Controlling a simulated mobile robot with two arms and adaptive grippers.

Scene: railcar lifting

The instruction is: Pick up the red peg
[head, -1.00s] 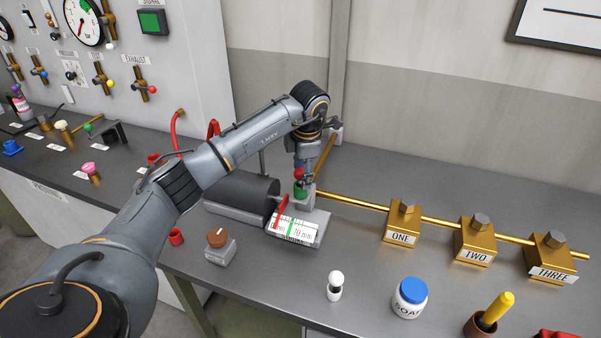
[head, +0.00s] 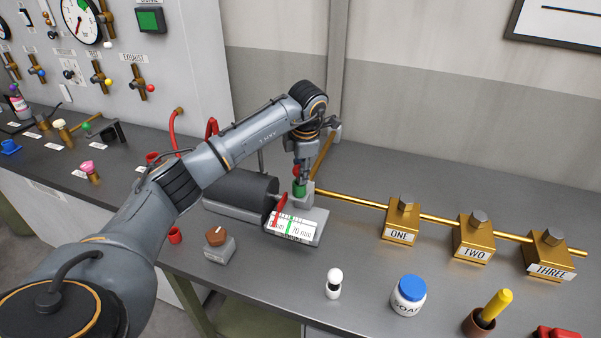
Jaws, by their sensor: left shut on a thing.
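A small red piece, which I take to be the red peg (head: 297,170), shows at my left gripper (head: 303,178). The gripper points down and is shut on it, and the fingers hide much of it. Just below is a green part (head: 299,188) on top of a grey block (head: 301,200). I cannot tell whether the red peg touches the green part. The block stands at the back of a plate with a white scale (head: 293,223) marked 70 mm and a slanted red pointer (head: 279,210). My right gripper is not in view.
A dark cylinder (head: 240,196) lies left of the block. A brass rod (head: 350,197) runs right through blocks ONE (head: 401,222), TWO and THREE. A knob box (head: 218,246), a white-topped peg (head: 334,283) and a soap jar (head: 408,297) stand in front. Bench behind the rod is clear.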

